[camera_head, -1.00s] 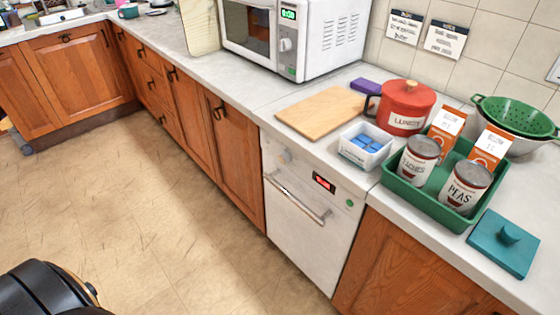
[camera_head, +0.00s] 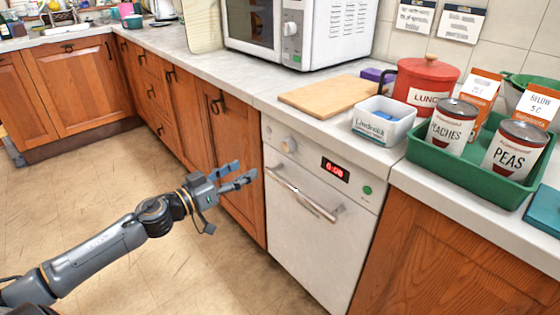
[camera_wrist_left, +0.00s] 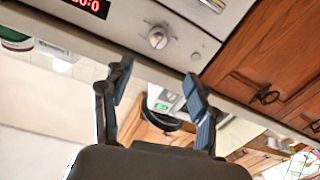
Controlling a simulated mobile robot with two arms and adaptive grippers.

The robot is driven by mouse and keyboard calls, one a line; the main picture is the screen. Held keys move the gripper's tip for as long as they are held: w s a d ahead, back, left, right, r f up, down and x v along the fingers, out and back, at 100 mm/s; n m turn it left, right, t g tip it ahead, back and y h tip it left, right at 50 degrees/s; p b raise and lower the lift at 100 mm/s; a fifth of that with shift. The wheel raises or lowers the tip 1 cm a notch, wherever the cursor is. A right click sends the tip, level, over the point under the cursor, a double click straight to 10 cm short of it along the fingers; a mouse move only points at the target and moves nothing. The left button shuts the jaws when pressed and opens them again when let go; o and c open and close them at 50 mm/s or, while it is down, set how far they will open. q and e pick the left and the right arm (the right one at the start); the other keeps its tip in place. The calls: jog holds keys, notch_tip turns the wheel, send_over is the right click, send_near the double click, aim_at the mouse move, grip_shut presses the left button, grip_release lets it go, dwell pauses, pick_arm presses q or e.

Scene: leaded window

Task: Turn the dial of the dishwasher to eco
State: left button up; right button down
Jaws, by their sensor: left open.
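The white dishwasher (camera_head: 322,225) stands under the counter with its door shut. Its round dial (camera_head: 289,145) is on the panel's upper left; the dial also shows in the left wrist view (camera_wrist_left: 157,38). A red lit display (camera_head: 335,169) and a green button (camera_head: 367,190) are to the right of the dial. I cannot read any dial markings. In the left wrist view the open fingers (camera_wrist_left: 155,95) point toward the panel. My right gripper is not in view.
The dishwasher's bar handle (camera_head: 300,195) sticks out below the dial. Wooden cabinets (camera_head: 235,165) flank it. On the counter above are a cutting board (camera_head: 325,95), a white bin (camera_head: 383,120), a red canister (camera_head: 425,82) and a green tray (camera_head: 455,165). The floor is clear.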

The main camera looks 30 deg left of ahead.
pick_arm(q)
jog(key=p, duration=0.1)
send_near(285, 147)
jog(key=x, duration=0.7)
jog(key=shift+r, duration=0.1)
jog(key=shift+w+d, duration=0.15)
jog(key=shift+w, duration=0.35)
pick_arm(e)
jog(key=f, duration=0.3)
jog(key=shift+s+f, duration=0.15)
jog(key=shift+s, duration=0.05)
pick_arm(q)
jog(key=c, duration=1.2)
